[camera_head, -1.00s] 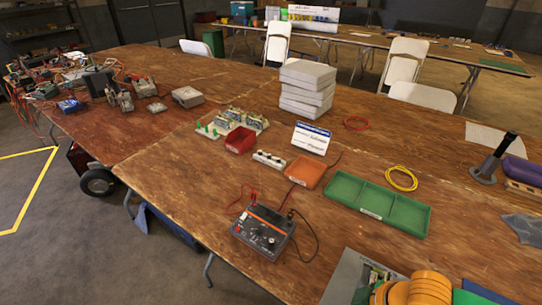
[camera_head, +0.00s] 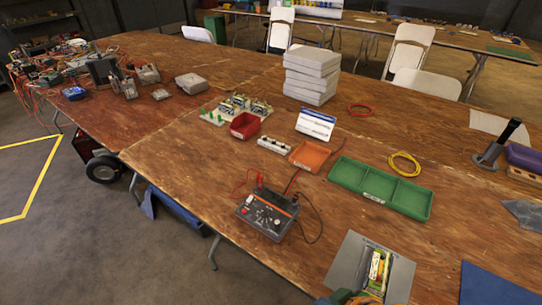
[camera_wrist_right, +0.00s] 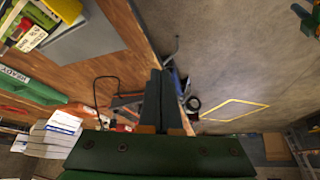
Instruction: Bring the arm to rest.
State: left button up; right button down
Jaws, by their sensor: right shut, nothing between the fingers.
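My right gripper (camera_wrist_right: 160,85) shows in the right wrist view, with its two dark fingers together and nothing between them. It hangs in the clear beside the edge of the wooden table (camera_wrist_right: 125,70), with the floor on the other side. I cannot tell its exact height. In the head view neither gripper shows; a green and orange part at the bottom edge looks like part of my arm. My left gripper is not in view.
A grey panel (camera_head: 343,262) with a recess of yellow and green parts lies near the front edge. Close by are a tester with red and black leads (camera_head: 268,212), a green tray (camera_head: 415,204) and an orange bin (camera_head: 308,155). Floor (camera_head: 60,255) is clear at left.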

jog(key=s+d+f+m+g+h, duration=0.2)
jog(key=s+d+f+m+h, duration=0.1)
jog(key=s+d+f+m, duration=0.25)
notch_tip(320, 180, down, 9)
jog(key=n, duration=0.1)
jog(key=s+d+f+g, duration=0.2)
jog(key=s+f, duration=1.2)
jog(key=f, duration=0.1)
jog(key=shift+f, duration=0.35)
jog(key=shift+n, duration=0.25)
